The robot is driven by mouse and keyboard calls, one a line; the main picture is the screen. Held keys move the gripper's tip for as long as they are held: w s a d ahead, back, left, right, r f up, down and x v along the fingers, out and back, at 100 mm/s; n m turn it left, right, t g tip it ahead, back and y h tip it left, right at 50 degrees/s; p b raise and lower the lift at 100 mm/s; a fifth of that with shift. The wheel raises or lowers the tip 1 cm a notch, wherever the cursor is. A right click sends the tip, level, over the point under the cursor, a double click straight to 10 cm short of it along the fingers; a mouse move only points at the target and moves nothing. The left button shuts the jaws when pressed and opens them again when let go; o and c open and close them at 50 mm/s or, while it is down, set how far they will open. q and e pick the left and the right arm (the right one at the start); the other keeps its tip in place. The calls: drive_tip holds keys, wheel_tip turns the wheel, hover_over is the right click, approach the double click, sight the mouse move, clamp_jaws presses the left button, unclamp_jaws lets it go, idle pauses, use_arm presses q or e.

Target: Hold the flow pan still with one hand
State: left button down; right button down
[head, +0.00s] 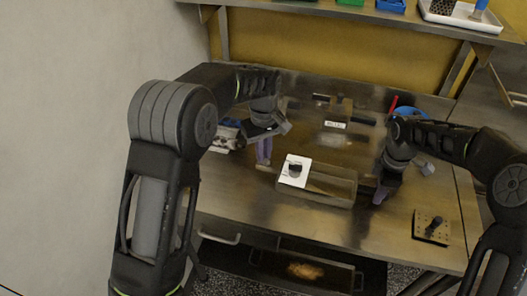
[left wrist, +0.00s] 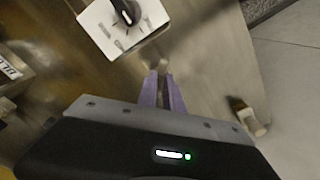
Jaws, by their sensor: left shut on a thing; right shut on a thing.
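The flow pan (head: 328,190), a shallow rectangular metal pan, sits flat near the front middle of the steel table. A white plate with a black knob (head: 295,171) lies over its left end; that plate also shows in the left wrist view (left wrist: 110,32). My left gripper (head: 263,162) has its purple fingers pointing down at the pan's left end, shut on a small end piece; the fingertips also show in the left wrist view (left wrist: 161,74). My right gripper (head: 381,194) points down at the pan's right end, shut there; its exact grip is too small to see.
Behind the pan stands a labelled block (head: 337,117) on a dark fixture. A blue bowl (head: 410,112) is partly hidden by my right arm. A small plate with a black knob (head: 432,228) lies at the front right. An open tray (head: 305,271) is below the table edge.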

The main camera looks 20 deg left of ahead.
use_arm(q)
drive_tip(key=m, duration=0.4)
drive_tip(key=shift+m, duration=0.4)
drive_tip(key=m, duration=0.4)
drive_tip(key=c, duration=1.5)
unclamp_jaws()
drive_tip(key=shift+r, duration=0.1)
wheel_tip(320, 180, up, 12)
drive_tip(key=shift+f, duration=0.1)
